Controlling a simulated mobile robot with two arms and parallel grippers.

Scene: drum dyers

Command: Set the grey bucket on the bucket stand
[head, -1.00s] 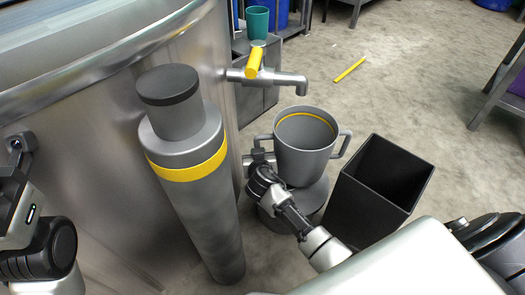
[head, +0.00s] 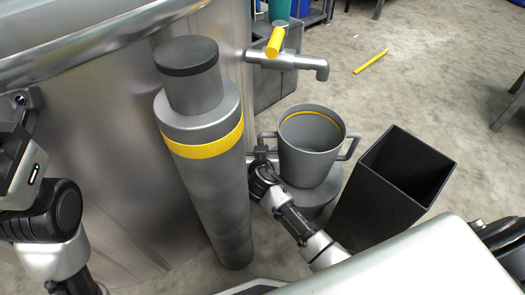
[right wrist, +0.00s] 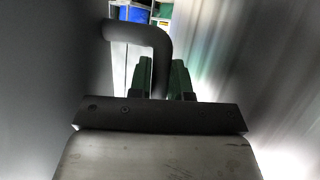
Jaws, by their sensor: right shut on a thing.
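The grey bucket (head: 310,160) has two side handles and a yellow band inside its rim. It is upright in the head view, over the round grey bucket stand (head: 322,200). The bucket hides much of the stand's top, and I cannot tell whether its base touches it. My right gripper (head: 262,156) is shut on the bucket's left handle. In the right wrist view the handle (right wrist: 152,45) runs down between the green fingers (right wrist: 163,82). My left arm shows at the left edge of the head view, but its fingers are out of view.
A steel drum fills the left, with a yellow-handled tap (head: 290,60) behind the bucket. A grey cylinder with a yellow band (head: 205,150) stands left of my right gripper. An open black bin (head: 385,200) stands close on the right. A yellow stick (head: 371,61) lies on the floor.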

